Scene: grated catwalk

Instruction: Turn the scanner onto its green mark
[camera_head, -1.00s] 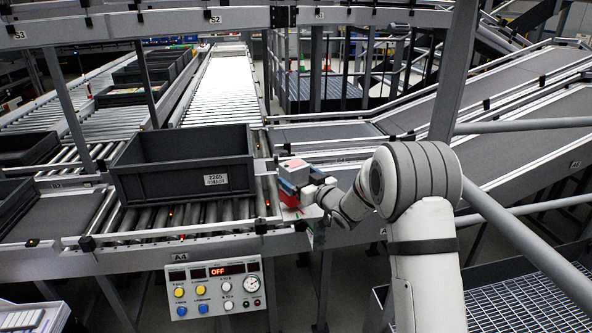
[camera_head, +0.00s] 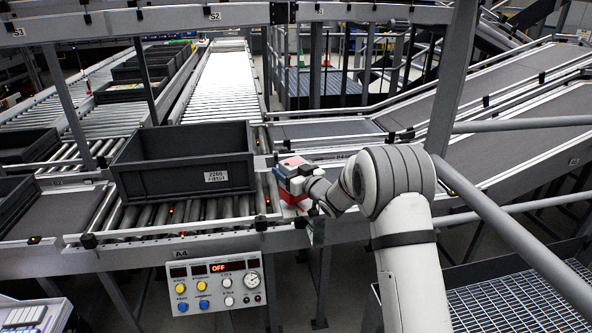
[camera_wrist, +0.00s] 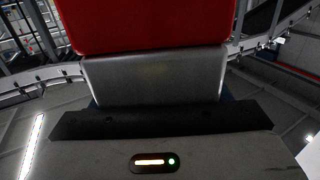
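A small boxy unit, which I take to be the scanner, sits at the conveyor's right front corner. It has a light top with a reddish patch (camera_head: 294,162), and blue and red parts (camera_head: 291,197) below. My gripper (camera_head: 303,184) is right up against it from the right; its fingertips are hidden in the head view. In the wrist view, a large red block (camera_wrist: 150,25) lies directly ahead, beyond a grey metal plate and black bar at my gripper (camera_wrist: 155,80). The wrist view does not show whether the fingers are closed. I cannot make out the green mark clearly.
A dark grey tote (camera_head: 185,178) stands on the rollers just left of the unit. A control panel (camera_head: 216,287) reading OFF hangs below the conveyor front. Grey railings (camera_head: 515,262) run close on the right of my arm.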

